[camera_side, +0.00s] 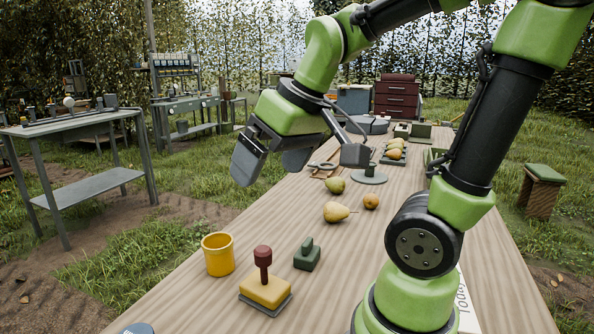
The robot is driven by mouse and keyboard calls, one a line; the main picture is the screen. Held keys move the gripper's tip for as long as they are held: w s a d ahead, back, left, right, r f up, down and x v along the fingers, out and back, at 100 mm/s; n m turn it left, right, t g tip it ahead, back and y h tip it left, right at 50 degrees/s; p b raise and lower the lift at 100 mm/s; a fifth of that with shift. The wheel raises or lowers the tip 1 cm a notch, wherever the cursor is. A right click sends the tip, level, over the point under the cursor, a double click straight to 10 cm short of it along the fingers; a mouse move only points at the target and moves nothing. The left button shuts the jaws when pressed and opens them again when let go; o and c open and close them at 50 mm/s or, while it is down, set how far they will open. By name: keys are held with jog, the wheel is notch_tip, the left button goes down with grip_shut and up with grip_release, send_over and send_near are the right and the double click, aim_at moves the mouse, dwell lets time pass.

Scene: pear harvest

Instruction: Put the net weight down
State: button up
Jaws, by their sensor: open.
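My gripper (274,165) is open and empty, tilted down above the left edge of the wooden table (200,305). A small dark green block with a raised handle (307,255) stands on the table, below and nearer the camera than my gripper. A yellow block with a dark red knob (265,288) stands on a grey base in front of it. I cannot tell for certain which thing is the net weight. Both blocks stand upright on the table, apart from my gripper.
A yellow cup (218,254) stands near the left table edge. Loose pears (337,212) lie mid-table. A grey round base (369,176) stands behind them. More pears (394,153) sit in a row on a tray farther back. Bare wood surrounds the two blocks.

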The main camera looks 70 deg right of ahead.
jog(key=s+a+r+m+t+y, duration=0.1)
jog(key=s+a, duration=0.4)
jog(key=shift+s+a+t+y, duration=0.15)
jog(key=shift+s+t+y, duration=0.15)
jog(key=shift+t+y, duration=0.1)
jog(key=shift+r, duration=0.1)
dwell(0.7)
